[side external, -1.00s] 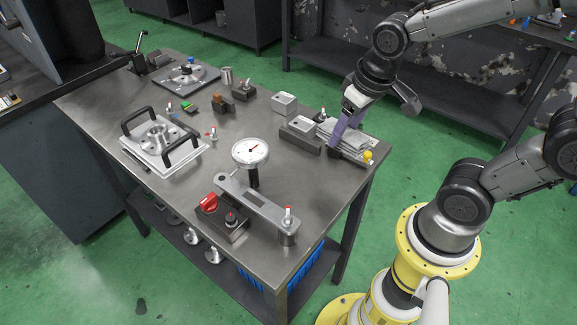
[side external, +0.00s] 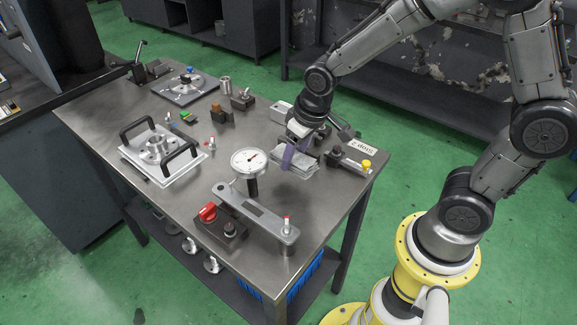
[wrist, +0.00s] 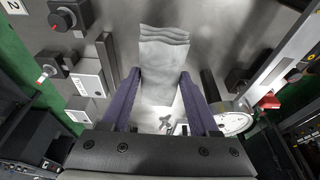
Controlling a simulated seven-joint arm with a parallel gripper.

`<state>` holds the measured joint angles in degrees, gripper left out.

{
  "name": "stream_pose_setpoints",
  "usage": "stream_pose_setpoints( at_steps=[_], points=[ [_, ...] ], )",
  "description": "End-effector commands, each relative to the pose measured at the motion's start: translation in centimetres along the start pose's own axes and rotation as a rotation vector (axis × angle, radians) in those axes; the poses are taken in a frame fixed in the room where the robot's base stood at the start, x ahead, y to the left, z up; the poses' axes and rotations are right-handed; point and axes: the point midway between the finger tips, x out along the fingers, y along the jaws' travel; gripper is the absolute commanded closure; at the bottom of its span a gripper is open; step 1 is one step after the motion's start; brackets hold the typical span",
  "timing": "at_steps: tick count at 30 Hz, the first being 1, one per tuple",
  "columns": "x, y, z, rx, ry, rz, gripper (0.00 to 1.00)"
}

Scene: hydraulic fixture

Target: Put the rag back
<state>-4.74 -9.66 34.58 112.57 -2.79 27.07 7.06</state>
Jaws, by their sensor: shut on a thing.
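The rag (side external: 297,168) is a folded light-grey cloth in several layers. In the side view it is at the right part of the metal table, left of the small dark block and yellow-knobbed part. My gripper (side external: 290,160) has purple fingers and is shut on the rag from above. In the wrist view the rag (wrist: 163,55) runs between the two purple fingers (wrist: 160,78), its wavy folded end pointing away. Whether the rag touches the tabletop or hangs just above it is hard to tell.
The dial gauge (side external: 248,160) stands close left of the rag, with the grey clamp bar (side external: 255,212) in front. A white numbered label (side external: 360,147) and a yellow knob (side external: 366,164) are at the right edge. Bare tabletop (side external: 320,200) lies in front of the rag.

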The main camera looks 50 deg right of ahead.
Motion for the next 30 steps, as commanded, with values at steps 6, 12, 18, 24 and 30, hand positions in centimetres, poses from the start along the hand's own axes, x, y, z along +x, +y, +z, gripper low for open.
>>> stream_pose_setpoints(
  at_steps=[6, 12, 18, 24, 30],
  points=[
    [1.8, -0.1, -0.8, 0.000, 0.000, 0.000, 1.00],
    [4.3, -0.1, -0.6, -0.001, -0.002, 0.001, 1.00],
    [5.3, -0.1, -0.3, -0.001, 0.001, 0.000, 1.00],
    [5.3, -0.1, -0.3, 0.000, 0.001, 0.000, 1.00],
    [5.6, -0.1, -0.2, 0.000, 0.002, 0.000, 0.28]
  ],
)
